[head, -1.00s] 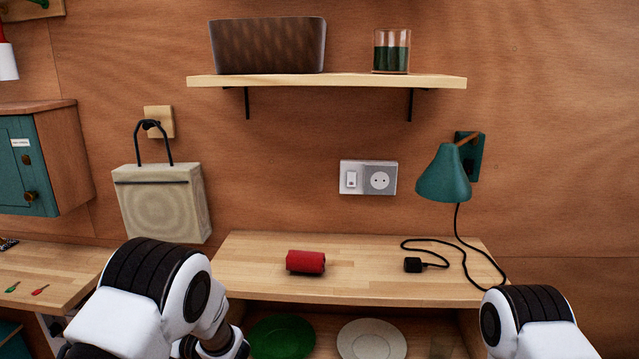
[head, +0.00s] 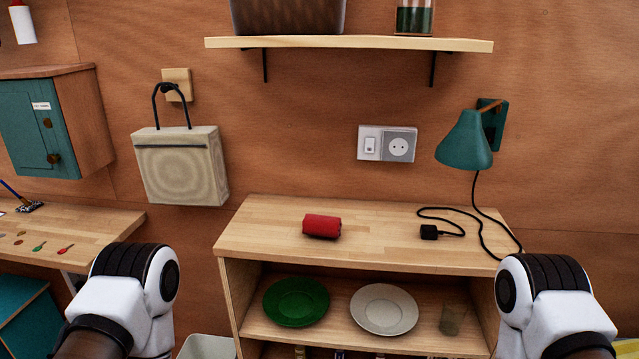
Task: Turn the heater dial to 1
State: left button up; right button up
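No heater and no dial can be made out in the head view. Parts of both my arms show at the lower left and lower right, but neither gripper is in the picture. The teal wall cabinet (head: 31,135) at the left has a small white label and dark knobs on its door. Whether it has to do with the heater cannot be told.
A wooden shelf unit (head: 270,226) stands ahead with a red roll (head: 322,226) and black plug (head: 429,232) on top. Below are a green plate (head: 296,302) and white plate (head: 384,309). A teal lamp (head: 464,142), bag (head: 181,167) and outlet (head: 398,145) are on the wall.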

aim_at(79, 285)
jog(key=j+u, duration=0.1)
jog(key=u, duration=0.35)
jog(key=j+u, duration=0.1)
jog(key=u, duration=0.35)
jog(key=j+u, duration=0.1)
jog(key=u, duration=0.35)
